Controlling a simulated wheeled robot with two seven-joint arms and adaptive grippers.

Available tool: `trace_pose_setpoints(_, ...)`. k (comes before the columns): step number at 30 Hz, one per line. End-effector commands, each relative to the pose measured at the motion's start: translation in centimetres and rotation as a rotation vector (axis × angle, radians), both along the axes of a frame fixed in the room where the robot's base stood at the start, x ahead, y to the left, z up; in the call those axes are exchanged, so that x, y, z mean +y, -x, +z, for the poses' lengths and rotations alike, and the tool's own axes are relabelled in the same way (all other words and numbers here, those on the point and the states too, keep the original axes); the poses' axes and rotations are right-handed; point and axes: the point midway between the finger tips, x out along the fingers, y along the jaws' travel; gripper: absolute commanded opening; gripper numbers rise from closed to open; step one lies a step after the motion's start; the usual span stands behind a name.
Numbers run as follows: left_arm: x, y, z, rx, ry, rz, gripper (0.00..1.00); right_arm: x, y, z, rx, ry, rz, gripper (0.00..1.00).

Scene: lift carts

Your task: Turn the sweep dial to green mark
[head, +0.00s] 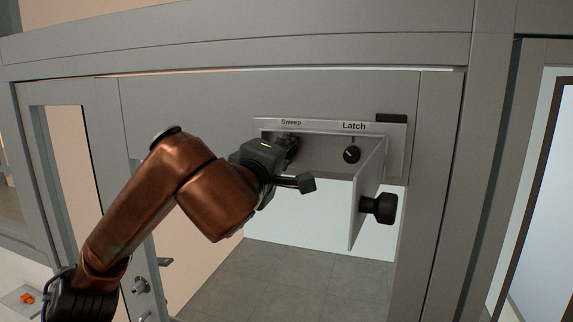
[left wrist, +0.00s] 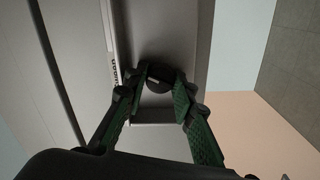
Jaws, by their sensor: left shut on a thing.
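My left gripper (head: 290,148) reaches into the panel under the "Sweep" label (head: 290,122). In the left wrist view its two green-padded fingers (left wrist: 160,90) are closed around the dark round sweep dial (left wrist: 158,73). In the head view the gripper hides the dial. I cannot make out the dial's pointer or a green mark beside it. To the right is the black latch dial (head: 352,155), with a small green mark above it, under the "Latch" label. My right gripper is not in view.
A hinged cover (head: 366,195) with a black knob (head: 380,208) stands open, jutting out right of the latch dial. A grey frame (head: 437,180) surrounds the panel. An opening below shows a tiled floor (head: 270,275). An orange object (head: 27,298) lies at lower left.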

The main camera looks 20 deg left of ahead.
Motion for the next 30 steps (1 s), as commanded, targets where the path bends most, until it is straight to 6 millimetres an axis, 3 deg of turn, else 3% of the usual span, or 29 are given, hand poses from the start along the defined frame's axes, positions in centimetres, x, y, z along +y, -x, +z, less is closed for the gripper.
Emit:
trace_pose_setpoints(3, 0.0, 0.0, -0.3, 0.004, 0.108, 0.001, 0.0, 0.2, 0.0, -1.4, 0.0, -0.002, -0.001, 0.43)
trace_pose_setpoints(15, 0.0, -0.1, -0.3, 0.016, 0.387, 0.002, 0.0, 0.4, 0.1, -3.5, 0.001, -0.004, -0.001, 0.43)
trace_pose_setpoints(30, 0.0, -0.1, -0.1, 0.019, 0.489, 0.002, 0.0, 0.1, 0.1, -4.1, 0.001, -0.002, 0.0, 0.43)
